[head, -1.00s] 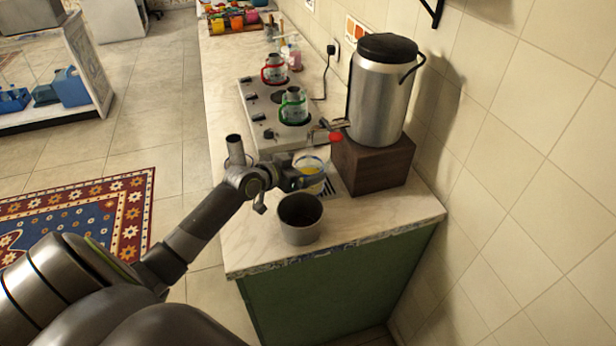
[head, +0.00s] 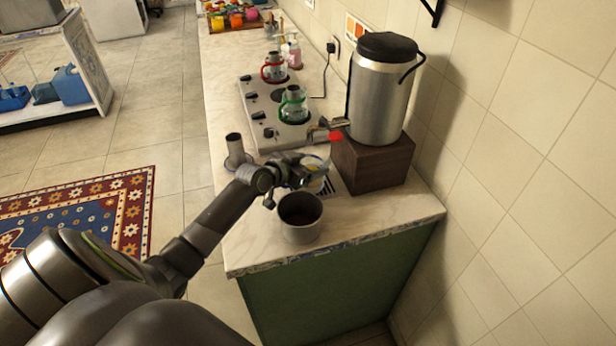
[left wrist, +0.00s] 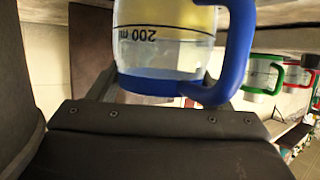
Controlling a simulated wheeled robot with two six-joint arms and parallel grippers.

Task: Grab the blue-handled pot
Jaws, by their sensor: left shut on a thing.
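The blue-handled pot (left wrist: 165,50) is clear glass with a blue base band, a "200 ml" mark and something yellow inside. In the left wrist view it fills the top middle, its print upside down, with its blue handle on the right. My left gripper (head: 305,172) is shut on this pot. In the head view the gripper hides much of the pot (head: 314,163), which is just in front of the urn's wooden block. I cannot tell whether it touches the surface below. My right gripper is not in view.
A grey cup (head: 300,226) stands close in front of the gripper. The wooden block (head: 374,165) carries a metal urn (head: 380,100) with a red-tipped tap. Behind are a green-handled pot (head: 292,107) and a red-handled pot (head: 274,68) on a stove (head: 262,128). The counter's near end (head: 385,222) is clear.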

